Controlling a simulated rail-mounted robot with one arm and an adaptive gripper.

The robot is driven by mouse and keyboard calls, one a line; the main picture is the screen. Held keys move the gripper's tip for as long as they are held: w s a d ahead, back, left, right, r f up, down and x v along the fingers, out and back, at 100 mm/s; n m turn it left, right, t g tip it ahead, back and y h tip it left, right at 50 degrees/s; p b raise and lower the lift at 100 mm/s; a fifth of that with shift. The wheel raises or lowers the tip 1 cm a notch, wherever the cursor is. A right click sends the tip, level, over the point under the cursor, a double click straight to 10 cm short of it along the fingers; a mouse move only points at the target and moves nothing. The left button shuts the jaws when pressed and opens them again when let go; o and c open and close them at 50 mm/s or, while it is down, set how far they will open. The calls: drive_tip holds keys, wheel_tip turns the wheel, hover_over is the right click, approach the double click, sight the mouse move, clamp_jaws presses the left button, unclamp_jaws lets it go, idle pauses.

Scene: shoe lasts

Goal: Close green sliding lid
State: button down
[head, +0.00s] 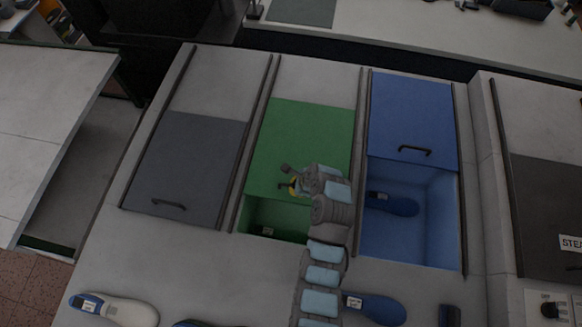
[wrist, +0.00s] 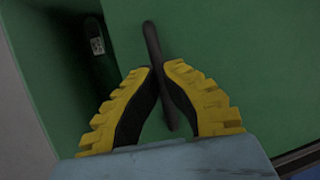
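The green sliding lid (head: 305,135) covers most of its bin in the head view. A gap stays open at its near edge, showing the green bin interior (head: 275,218). My gripper (head: 293,187) is at the lid's near edge. In the wrist view, the yellow-padded fingers of my gripper (wrist: 161,70) are drawn together on both sides of the lid's dark handle (wrist: 152,40), seemingly shut on it. The green lid (wrist: 230,60) fills the right of that view. My arm hides part of the lid's near right corner.
A grey lid (head: 190,160) is at the left. A blue lid (head: 412,115) is partly open over a blue bin (head: 430,225) holding a dark blue shoe last (head: 392,204). A white shoe last (head: 115,309) lies on the front surface. A dark last with a label (wrist: 97,45) shows inside the green bin.

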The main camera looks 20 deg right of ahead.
drive_tip(key=s+a+p, duration=0.4)
drive_tip(key=s+a, duration=0.3)
drive_tip(key=s, duration=0.5)
drive_tip(key=shift+s+a+f, duration=0.25)
drive_tip(key=shift+s, duration=0.1)
drive_tip(key=c, duration=1.1)
unclamp_jaws()
drive_tip(key=shift+s+a, duration=0.1)
drive_tip(key=shift+r, duration=0.1)
drive_tip(key=shift+r, duration=0.1)
drive_tip(key=v, duration=1.1)
drive_tip(key=shift+d+r, duration=0.3)
drive_tip(key=shift+r, duration=0.05)
